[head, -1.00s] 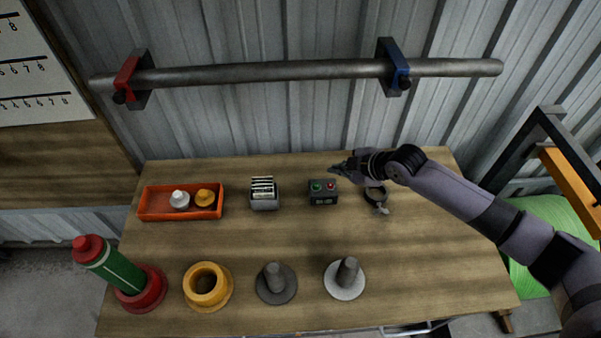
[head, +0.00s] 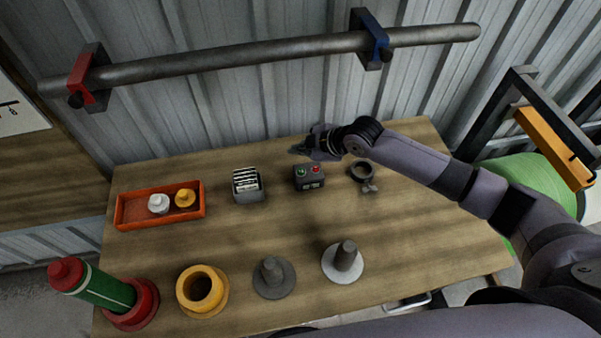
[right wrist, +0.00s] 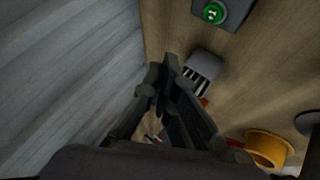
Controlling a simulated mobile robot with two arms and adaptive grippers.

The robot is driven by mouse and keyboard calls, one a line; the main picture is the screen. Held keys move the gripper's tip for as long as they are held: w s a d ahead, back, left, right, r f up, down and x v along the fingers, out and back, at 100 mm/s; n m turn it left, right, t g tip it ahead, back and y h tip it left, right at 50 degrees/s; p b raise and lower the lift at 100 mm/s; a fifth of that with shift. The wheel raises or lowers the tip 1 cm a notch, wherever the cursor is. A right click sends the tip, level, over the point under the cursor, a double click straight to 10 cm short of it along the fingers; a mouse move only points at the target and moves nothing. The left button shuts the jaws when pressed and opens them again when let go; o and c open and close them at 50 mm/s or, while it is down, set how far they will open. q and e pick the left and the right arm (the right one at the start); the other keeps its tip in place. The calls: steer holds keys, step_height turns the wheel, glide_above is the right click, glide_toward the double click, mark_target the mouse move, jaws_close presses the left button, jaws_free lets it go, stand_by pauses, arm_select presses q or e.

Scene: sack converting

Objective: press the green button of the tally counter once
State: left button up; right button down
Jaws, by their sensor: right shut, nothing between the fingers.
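The tally counter (head: 310,184) is a dark box on the table, with a green button (head: 301,172) on its left and a red button (head: 316,169) on its right. A small display is on its front. My right gripper (head: 298,149) is shut and empty, behind and above the counter near the green-button side, apart from it. In the right wrist view, the shut fingers (right wrist: 162,82) point past the counter (right wrist: 236,12); the green button (right wrist: 213,13), marked "+1", shows at the top edge. My left gripper is not in view.
A slotted grey holder (head: 248,186) stands left of the counter, and a dark ring-shaped clamp (head: 361,172) stands right. An orange tray (head: 132,211) holds two small pieces. Front: a yellow ring (head: 188,300), two pegged discs (head: 273,278) and a red-green cylinder (head: 103,289). A corrugated wall rises behind.

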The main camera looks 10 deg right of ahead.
steer(key=b, duration=0.4)
glide_above(300, 173)
step_height(300, 173, down, 6)
steer(key=shift+r, duration=0.2)
steer(key=shift+f, duration=0.55)
stand_by(0.3)
steer(key=shift+f+b, duration=0.4)
steer(key=shift+b, duration=0.05)
steer(key=shift+f+b, duration=0.3)
steer(key=shift+f, duration=0.2)
stand_by(0.6)
steer(key=shift+r, duration=0.1)
steer(key=shift+r+p, duration=0.8)
